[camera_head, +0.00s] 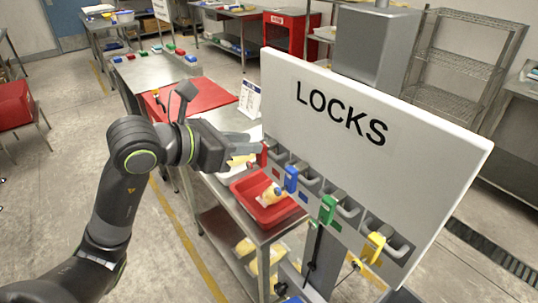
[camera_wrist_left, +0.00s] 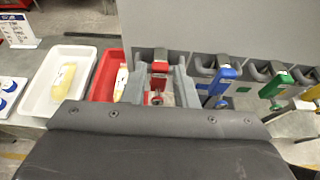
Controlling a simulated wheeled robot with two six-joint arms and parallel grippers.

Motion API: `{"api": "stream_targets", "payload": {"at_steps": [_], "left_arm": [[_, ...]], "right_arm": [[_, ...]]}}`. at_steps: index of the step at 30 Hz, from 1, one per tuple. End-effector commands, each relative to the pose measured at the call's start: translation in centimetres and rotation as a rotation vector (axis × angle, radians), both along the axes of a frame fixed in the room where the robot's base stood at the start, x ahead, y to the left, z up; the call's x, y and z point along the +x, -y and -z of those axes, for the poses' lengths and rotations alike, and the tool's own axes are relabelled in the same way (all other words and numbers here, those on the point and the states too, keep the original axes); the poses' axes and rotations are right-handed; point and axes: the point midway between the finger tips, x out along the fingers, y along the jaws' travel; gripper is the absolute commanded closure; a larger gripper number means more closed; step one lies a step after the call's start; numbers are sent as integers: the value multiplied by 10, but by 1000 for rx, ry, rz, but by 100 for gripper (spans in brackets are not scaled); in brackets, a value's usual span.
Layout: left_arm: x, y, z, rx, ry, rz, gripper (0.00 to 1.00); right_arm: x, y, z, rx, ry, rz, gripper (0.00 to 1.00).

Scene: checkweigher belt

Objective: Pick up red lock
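The red lock (camera_head: 263,154) hangs at the left end of the row on the white LOCKS board (camera_head: 440,140). In the left wrist view the red lock (camera_wrist_left: 159,72) is between the two fingers of my left gripper (camera_wrist_left: 160,82). The fingers are open, one on each side of it, with small gaps showing. In the head view my left gripper (camera_head: 250,148) reaches in from the left to the lock and hides part of the area around it. My right gripper is in neither view.
Blue (camera_head: 291,179), green (camera_head: 327,209) and yellow (camera_head: 374,246) locks hang further right on grey hooks. Below is a red tray (camera_head: 247,181) holding a pale yellow item. A white tray (camera_wrist_left: 48,105) is beside it. The board blocks the space behind the locks.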

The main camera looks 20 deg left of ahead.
Motion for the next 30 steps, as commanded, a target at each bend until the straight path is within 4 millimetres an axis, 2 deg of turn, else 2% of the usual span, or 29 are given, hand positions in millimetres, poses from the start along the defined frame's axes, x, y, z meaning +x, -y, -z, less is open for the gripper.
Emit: {"api": "stream_targets", "payload": {"at_steps": [13,23,30], "left_arm": [[31,26,21,-4,-2,2,74],[35,29,22,1,-1,0,74],[35,29,22,0,-1,0,100]], "right_arm": [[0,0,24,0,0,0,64],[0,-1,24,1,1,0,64],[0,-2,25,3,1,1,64]]}}
